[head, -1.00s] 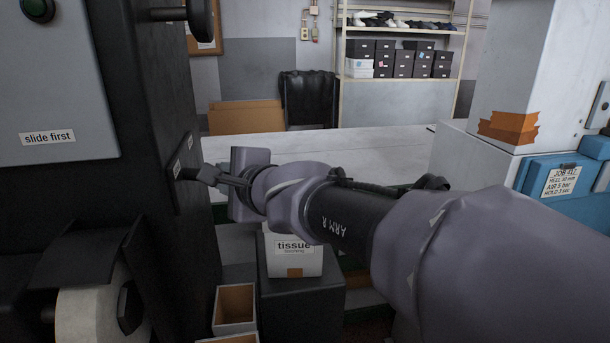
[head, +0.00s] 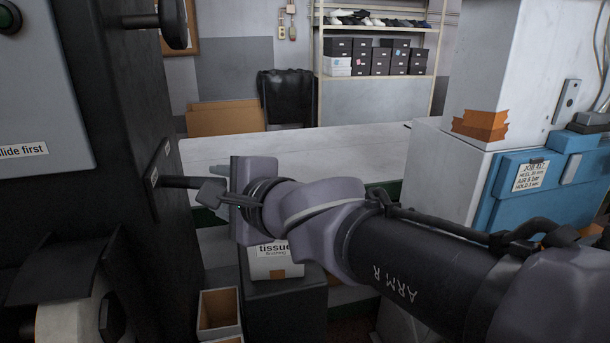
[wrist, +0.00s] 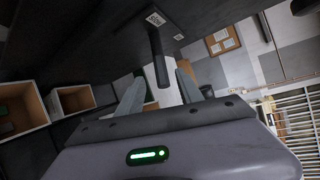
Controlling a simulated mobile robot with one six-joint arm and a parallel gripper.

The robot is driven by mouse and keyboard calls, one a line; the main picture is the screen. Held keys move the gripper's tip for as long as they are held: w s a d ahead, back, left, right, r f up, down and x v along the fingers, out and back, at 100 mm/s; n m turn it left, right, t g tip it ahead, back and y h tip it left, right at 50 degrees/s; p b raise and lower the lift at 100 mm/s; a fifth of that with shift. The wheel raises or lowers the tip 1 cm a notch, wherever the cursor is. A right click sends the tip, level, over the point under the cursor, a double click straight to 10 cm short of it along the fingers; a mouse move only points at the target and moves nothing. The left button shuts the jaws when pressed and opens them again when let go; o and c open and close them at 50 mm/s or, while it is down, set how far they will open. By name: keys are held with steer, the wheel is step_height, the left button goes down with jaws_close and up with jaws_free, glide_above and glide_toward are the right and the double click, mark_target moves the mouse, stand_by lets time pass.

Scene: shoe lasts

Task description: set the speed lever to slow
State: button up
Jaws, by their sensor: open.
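The speed lever (head: 182,182) is a dark bar sticking out from a plate on the side of the black machine. In the wrist view the lever (wrist: 160,68) runs from that plate down toward the jaws. Two small labels sit on the plate (wrist: 166,26); I cannot read them surely. My gripper (head: 215,182) is at the lever's outer end. In the wrist view my gripper (wrist: 160,77) is open, one finger on each side of the lever, with a gap visible at both sides. Which setting the lever is at, I cannot tell.
The black machine (head: 120,100) fills the left, with a dark knob (head: 172,22) above the lever and a roll (head: 68,320) below. A tissue box (head: 275,262) and open bins (head: 218,312) stand under my gripper. A pale table (head: 300,150) lies behind.

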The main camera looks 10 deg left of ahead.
steer(key=p+v, duration=0.2)
steer(key=v, duration=0.7)
steer(key=shift+s, duration=0.15)
steer(key=shift+d, duration=0.1)
